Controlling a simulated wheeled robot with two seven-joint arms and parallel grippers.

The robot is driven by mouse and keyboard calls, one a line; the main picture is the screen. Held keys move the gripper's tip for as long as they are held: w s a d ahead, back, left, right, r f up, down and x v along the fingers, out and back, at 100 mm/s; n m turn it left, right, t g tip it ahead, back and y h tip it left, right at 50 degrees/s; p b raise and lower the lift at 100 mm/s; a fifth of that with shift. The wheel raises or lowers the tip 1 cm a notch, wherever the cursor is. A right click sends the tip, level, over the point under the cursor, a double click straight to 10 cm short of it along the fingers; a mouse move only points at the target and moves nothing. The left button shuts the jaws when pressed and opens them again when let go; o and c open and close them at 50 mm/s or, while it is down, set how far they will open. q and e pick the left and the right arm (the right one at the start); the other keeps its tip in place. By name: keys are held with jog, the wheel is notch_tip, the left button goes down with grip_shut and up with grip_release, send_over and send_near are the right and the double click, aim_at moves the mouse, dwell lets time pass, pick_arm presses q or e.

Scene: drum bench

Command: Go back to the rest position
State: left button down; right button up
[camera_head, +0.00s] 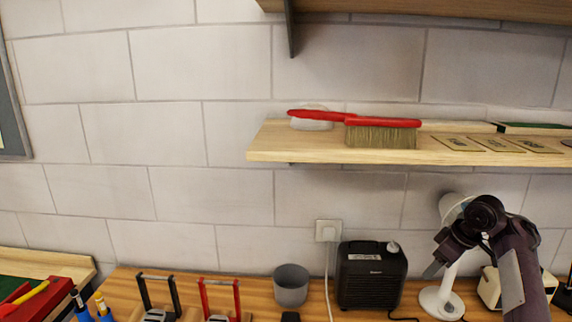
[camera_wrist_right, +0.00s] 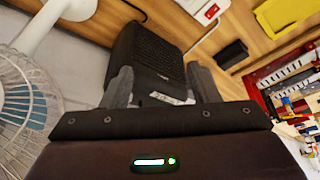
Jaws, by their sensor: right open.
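My right gripper (camera_head: 440,265) is at the right of the head view, above the bench and in front of the white fan (camera_head: 441,303). In the right wrist view its two grey fingers (camera_wrist_right: 161,86) stand apart, with nothing held between them. The black box-shaped device (camera_wrist_right: 150,55) shows beyond the fingers; in the head view this device (camera_head: 371,276) stands on the bench left of the gripper, apart from it. My left gripper is not in the head view.
A wooden shelf (camera_head: 270,148) on the wall holds a red-handled brush (camera_head: 384,135). On the bench are a grey cup (camera_head: 291,284) and black and red handled frames at the left. The wrist view shows the fan's cage (camera_wrist_right: 22,115) close at left and a yellow tray (camera_wrist_right: 285,14).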

jog(key=s+f+m+g+h, duration=0.1)
jog(key=s+f+m+h, duration=0.35)
jog(key=s+f, duration=0.95)
jog(key=s+a+m+t+y, duration=0.1)
jog(key=s+a+m+y, duration=0.1)
jog(key=s+a, duration=1.75)
jog(key=s+d+f+g+b, duration=0.15)
jog(key=f+b, duration=0.25)
jog(key=f, duration=1.5)
jog(key=s+f+b, duration=0.3)
jog(key=f+b, duration=0.1)
jog(key=f, duration=1.6)
pick_arm(q)
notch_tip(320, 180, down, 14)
jog(key=b, duration=0.5)
jog(key=shift+b, duration=0.4)
pick_arm(e)
jog(key=s+d+f, duration=0.3)
jog(key=s+f, duration=1.6)
jog(key=f, duration=0.3)
jog(key=shift+n+g, duration=0.45)
